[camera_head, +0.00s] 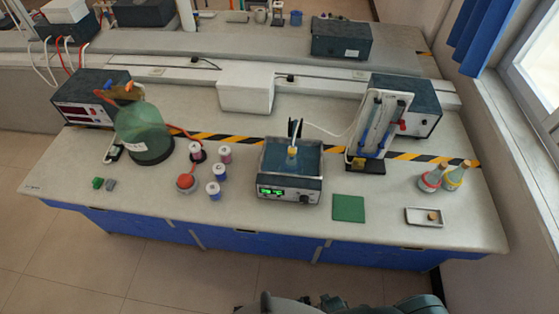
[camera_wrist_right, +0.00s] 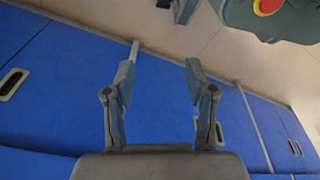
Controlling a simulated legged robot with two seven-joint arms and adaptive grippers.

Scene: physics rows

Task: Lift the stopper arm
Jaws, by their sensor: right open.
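My right gripper (camera_wrist_right: 160,82) shows in the right wrist view with its two fingers spread and nothing between them. It is in front of the blue cabinet fronts of the bench, apart from anything on the top. No part is plainly recognisable as the stopper arm in the head view. A thin dark upright piece (camera_head: 295,129) stands over the blue basin of a device with a green display (camera_head: 289,192) at mid-bench. A stand with blue tubes (camera_head: 377,126) is to its right. My left gripper is not clearly visible.
The bench (camera_head: 120,205) also holds a green glass vessel (camera_head: 143,130) at left, several small bottles (camera_head: 220,172), a green square (camera_head: 349,208), two flasks (camera_head: 452,178) and a small tray (camera_head: 424,217). Dark parts of mine show at the bottom edge. The front left bench top is mostly clear.

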